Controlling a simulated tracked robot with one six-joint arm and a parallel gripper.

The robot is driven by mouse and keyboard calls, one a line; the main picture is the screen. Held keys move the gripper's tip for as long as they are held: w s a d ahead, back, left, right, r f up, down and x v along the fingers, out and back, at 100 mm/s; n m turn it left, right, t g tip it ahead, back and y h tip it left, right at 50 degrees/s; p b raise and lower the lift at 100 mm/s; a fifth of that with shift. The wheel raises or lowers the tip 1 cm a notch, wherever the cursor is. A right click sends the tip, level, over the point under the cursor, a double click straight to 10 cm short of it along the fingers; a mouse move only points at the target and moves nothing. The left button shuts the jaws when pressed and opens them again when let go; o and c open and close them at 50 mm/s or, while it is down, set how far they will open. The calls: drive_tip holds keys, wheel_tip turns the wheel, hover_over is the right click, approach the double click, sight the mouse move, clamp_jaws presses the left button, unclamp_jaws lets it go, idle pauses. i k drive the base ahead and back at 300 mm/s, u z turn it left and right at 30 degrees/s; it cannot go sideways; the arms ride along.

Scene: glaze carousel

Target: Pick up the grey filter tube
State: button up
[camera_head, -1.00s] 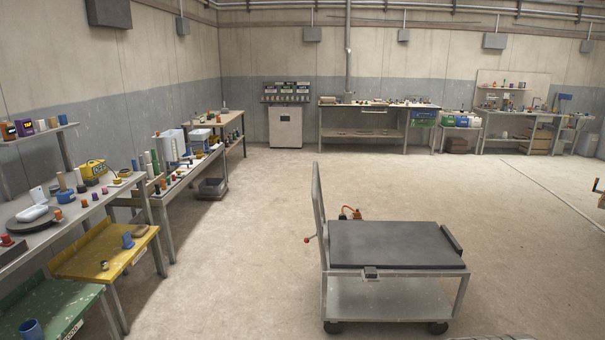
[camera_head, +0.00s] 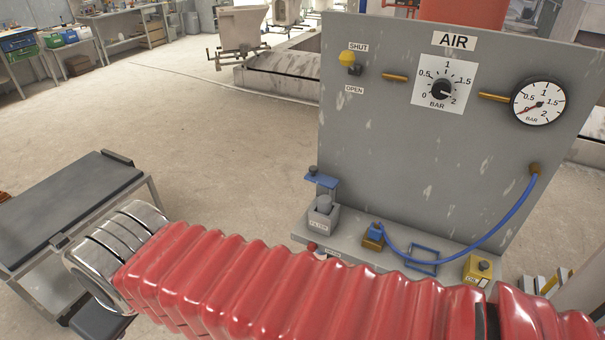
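A grey cylinder (camera_head: 324,203), apparently the filter tube, stands upright in a small grey holder (camera_head: 321,221) labelled FILTER. The holder is at the left end of the ledge below the grey air panel (camera_head: 420,130). A blue bracket (camera_head: 321,180) is just behind and above it. My red ribbed arm crosses the front of the view, below the holder and apart from it in the picture. My gripper's fingers do not show.
The panel carries a yellow-knobbed valve lever (camera_head: 347,58), a dial knob (camera_head: 442,89) and a gauge (camera_head: 538,102). A blue hose (camera_head: 480,245) loops above the ledge. A dark-topped cart (camera_head: 70,205) stands at left. Floor between cart and panel is clear.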

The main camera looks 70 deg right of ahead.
sight(324, 202)
drive_tip(key=z, duration=2.35)
